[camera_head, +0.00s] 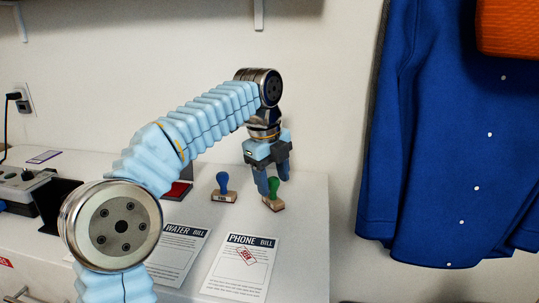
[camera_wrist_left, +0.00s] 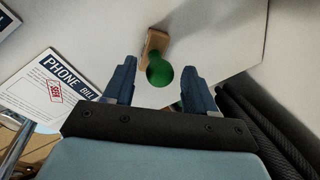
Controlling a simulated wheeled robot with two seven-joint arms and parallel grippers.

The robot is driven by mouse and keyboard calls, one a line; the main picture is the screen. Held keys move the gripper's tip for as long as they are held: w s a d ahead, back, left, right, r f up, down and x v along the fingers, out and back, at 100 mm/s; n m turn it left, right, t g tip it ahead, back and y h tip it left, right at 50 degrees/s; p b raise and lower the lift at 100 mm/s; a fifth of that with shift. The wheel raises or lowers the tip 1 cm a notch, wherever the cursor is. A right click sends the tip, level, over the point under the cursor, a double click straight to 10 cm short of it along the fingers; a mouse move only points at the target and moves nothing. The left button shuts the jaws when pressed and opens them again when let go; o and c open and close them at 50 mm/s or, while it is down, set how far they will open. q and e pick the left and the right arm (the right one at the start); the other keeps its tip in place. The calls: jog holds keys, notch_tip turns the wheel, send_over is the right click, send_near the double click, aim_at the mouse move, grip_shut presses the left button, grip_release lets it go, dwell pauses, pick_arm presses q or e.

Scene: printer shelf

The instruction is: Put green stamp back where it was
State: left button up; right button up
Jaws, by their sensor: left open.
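The green stamp (camera_head: 273,191) stands upright on its wooden base on the white tabletop, near the right edge. In the left wrist view the green stamp (camera_wrist_left: 160,71) shows from above, its round handle just ahead of and between the fingertips. My left gripper (camera_head: 273,176) is open and points down at the stamp; in the wrist view the left gripper (camera_wrist_left: 157,85) has a finger on each side, with gaps to the handle. The blue stamp (camera_head: 223,188) stands upright to the left of the green one. My right gripper is not in view.
The phone bill (camera_head: 240,265) with a red stamp mark lies in front, beside the water bill (camera_head: 178,250). A red ink pad (camera_head: 178,190) lies partly hidden behind my arm. A blue coat (camera_head: 440,130) hangs on the right wall, beyond the table (camera_head: 308,235) edge.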

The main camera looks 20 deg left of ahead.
pick_arm(q)
notch_tip(320, 180, up, 10)
jog(key=s+p, duration=0.1)
jog(key=p, duration=0.1)
jog(key=shift+s+a, duration=0.35)
jog(key=shift+s, duration=0.05)
